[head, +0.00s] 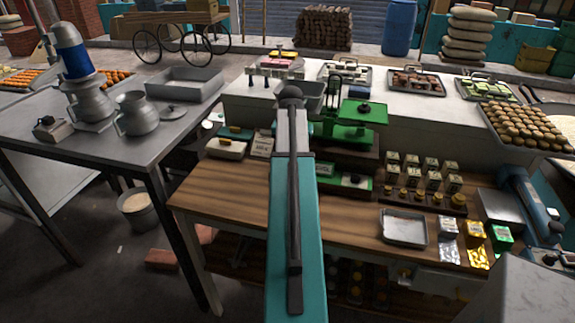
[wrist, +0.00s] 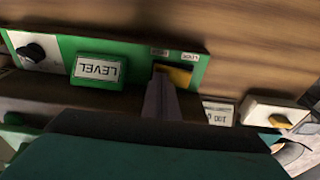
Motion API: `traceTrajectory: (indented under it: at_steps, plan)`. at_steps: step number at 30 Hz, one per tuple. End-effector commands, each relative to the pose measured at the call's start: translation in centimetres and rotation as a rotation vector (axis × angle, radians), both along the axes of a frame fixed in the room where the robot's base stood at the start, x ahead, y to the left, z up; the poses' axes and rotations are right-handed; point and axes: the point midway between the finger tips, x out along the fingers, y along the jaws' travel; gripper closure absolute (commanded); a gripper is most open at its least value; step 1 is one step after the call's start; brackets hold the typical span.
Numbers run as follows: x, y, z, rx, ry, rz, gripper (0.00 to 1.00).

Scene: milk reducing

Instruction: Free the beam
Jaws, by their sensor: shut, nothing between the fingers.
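The green base panel (wrist: 140,58) of the balance fills the upper left of the wrist view, upside down, with a green "LEVEL" block (wrist: 97,70) and a black knob (wrist: 33,52). A yellow lever (wrist: 178,76) sits in a dark slot near its right end, below two small labels that I cannot read surely. My gripper (wrist: 163,88) is shut and empty, its tips at or just beside the lever; I cannot tell whether they touch. In the head view the green balance (head: 355,118) stands on the wooden table; my arm hides the gripper and the lever.
Several weights (head: 411,174) and a metal tray (head: 403,228) are to the right on the table. Bare wood (head: 235,188) shows in front.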

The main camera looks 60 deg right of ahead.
Motion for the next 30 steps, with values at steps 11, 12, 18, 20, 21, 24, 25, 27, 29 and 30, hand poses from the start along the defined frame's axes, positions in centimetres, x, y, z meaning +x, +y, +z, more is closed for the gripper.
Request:
traceTrajectory:
  at_steps: [11, 12, 18, 20, 21, 24, 25, 27, 29, 30]
  plan:
    - [0.0, 0.0, 2.0, 0.000, 0.000, 0.000, 1.00]
    - [0.0, 0.0, 2.2, 0.000, 0.000, 0.000, 1.00]
    - [0.0, 0.0, 3.2, 0.000, 0.000, 0.000, 1.00]
    - [0.0, 0.0, 3.5, 0.000, 0.000, 0.000, 1.00]
    - [0.0, 0.0, 3.7, 0.000, 0.000, 0.000, 1.00]
    - [0.0, 0.0, 4.3, 0.000, 0.000, 0.000, 1.00]
    - [0.0, 0.0, 4.4, 0.000, 0.000, 0.000, 1.00]
    - [0.0, 0.0, 4.8, 0.000, 0.000, 0.000, 1.00]
    - [0.0, 0.0, 5.1, 0.000, 0.000, 0.000, 1.00]
    - [0.0, 0.0, 5.3, -0.001, 0.000, 0.000, 1.00]
